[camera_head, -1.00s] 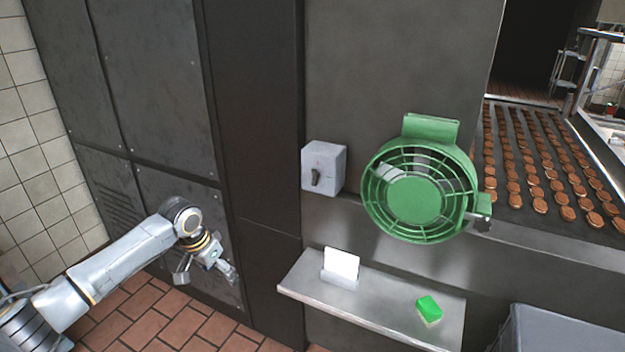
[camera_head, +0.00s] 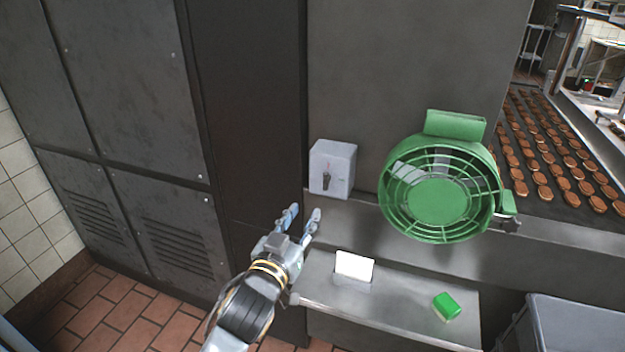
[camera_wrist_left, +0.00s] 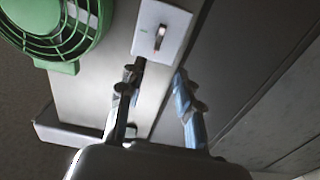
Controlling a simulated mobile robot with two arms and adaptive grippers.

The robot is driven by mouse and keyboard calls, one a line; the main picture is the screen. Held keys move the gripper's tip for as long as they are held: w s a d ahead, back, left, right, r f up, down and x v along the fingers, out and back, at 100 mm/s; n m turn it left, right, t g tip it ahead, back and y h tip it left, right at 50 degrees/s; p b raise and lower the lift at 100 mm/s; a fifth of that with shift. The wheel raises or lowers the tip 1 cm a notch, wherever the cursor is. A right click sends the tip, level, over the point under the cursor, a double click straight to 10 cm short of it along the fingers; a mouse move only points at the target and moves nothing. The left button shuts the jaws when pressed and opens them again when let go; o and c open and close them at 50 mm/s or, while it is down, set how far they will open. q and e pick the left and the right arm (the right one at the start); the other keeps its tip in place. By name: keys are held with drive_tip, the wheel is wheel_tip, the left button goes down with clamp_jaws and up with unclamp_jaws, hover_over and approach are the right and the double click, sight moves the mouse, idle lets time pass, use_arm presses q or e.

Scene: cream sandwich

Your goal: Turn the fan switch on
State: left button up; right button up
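The fan switch (camera_head: 332,168) is a grey box with a dark knob (camera_head: 326,181), mounted on the dark wall left of the green fan (camera_head: 440,190). My left gripper (camera_head: 302,216) is open and empty, just below and left of the switch box, fingers pointing up toward it. In the left wrist view the switch box (camera_wrist_left: 162,30) lies beyond the spread fingers (camera_wrist_left: 158,80), apart from them, and its knob stands out from the plate. The green fan (camera_wrist_left: 50,28) shows at the upper left there. My right gripper is not in view.
A steel shelf (camera_head: 400,318) below the switch holds a white card (camera_head: 354,266) and a green sponge (camera_head: 446,306). A grey bin (camera_head: 575,325) stands at the lower right. Brown cookies lie on a conveyor (camera_head: 520,212) behind.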

use_arm(q)
drive_tip(key=p, duration=0.1)
approach(325, 181)
drive_tip(key=w, duration=0.1)
drive_tip(key=p+x, duration=0.1)
drive_tip(key=x, duration=0.6)
drive_tip(key=shift+d, duration=0.1)
drive_tip(key=shift+w+d, duration=0.15)
drive_tip(key=shift+w, duration=0.4)
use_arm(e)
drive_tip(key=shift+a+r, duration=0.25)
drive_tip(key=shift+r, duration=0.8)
use_arm(q)
drive_tip(key=shift+c, duration=0.2)
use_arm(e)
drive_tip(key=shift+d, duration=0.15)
use_arm(q)
clamp_jaws()
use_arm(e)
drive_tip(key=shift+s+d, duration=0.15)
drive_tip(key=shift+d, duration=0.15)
